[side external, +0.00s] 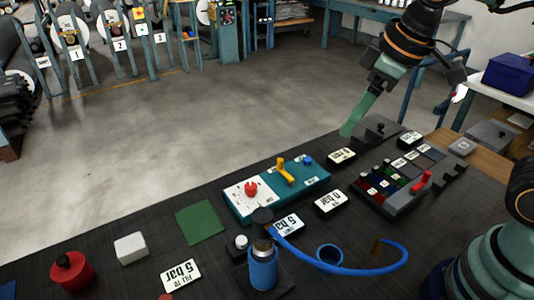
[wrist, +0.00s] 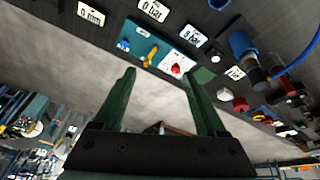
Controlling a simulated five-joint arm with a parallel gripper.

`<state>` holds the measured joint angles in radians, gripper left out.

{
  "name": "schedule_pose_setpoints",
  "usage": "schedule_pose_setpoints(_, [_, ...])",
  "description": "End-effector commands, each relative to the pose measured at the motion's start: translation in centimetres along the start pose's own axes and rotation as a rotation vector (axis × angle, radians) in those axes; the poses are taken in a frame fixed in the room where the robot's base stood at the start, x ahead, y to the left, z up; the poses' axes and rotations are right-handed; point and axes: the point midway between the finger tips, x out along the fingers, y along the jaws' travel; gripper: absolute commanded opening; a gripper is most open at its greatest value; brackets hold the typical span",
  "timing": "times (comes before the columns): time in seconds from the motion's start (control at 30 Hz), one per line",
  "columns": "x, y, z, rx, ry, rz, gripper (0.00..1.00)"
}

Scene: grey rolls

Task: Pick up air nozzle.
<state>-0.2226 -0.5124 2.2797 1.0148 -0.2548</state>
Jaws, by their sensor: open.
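A blue cylinder with a dark top (side external: 263,268), which looks like the air nozzle, stands upright on a dark base near the front of the black table. A blue hose (side external: 345,269) curves from its top to the right. In the wrist view the dark-topped cylinder (wrist: 252,72) is at the right, beyond the right finger. My gripper (side external: 352,128) has green fingers and hangs over the table's far edge, well away from the nozzle. In the wrist view my gripper (wrist: 158,75) is open, with nothing between its fingers.
A teal panel (side external: 310,184) with red, yellow and blue controls lies mid-table. White label plates (side external: 181,275) are spread around. A grey tray of coloured blocks (side external: 398,190) stands to the right. A red knobbed object (side external: 71,271), white block (side external: 131,248) and green mat (side external: 200,222) lie left.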

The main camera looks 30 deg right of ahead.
Motion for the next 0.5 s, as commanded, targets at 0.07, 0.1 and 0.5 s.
schedule_pose_setpoints(0.07, [0.3, -3.3, -2.2, -0.222, -0.053, -0.056, 0.74])
schedule_pose_setpoints(0.1, [0.4, -4.9, -3.1, -0.329, -0.076, -0.081, 0.74])
schedule_pose_setpoints(0.5, [1.6, -19.7, -6.6, -1.182, -0.228, -0.280, 0.74])
